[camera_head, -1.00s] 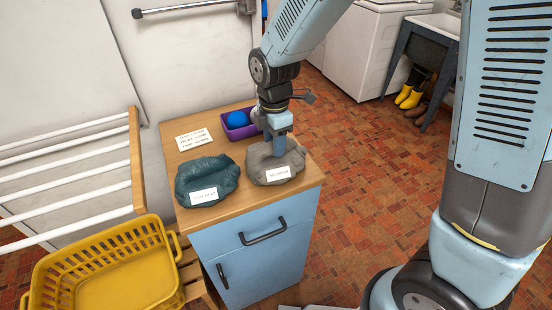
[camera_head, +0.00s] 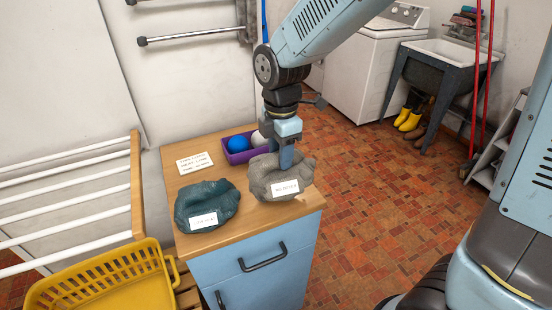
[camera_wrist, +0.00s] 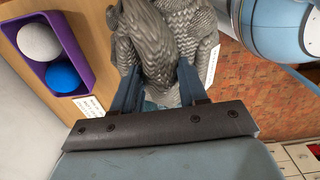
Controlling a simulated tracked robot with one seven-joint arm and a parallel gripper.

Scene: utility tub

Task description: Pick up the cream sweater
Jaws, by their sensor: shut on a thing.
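A bunched grey-beige knitted garment (camera_head: 264,184) with a white label is over the right part of the cabinet top. It looks more grey than cream, and I cannot read its label. My gripper (camera_head: 287,160) points down into it from above. In the wrist view, my gripper (camera_wrist: 158,72) has its two blue fingers on either side of a gathered fold of the knit (camera_wrist: 150,40), shut on it. The garment seems slightly raised; its underside is hidden, so I cannot tell if it still touches the top.
A dark teal garment (camera_head: 190,205) with a label lies left on the cabinet top (camera_head: 240,228). Behind are a purple bin (camera_head: 240,158) with a blue ball (camera_head: 238,143) and a white ball, and a card (camera_head: 195,165). A yellow basket (camera_head: 105,280) and white-railed rack (camera_head: 70,180) stand left.

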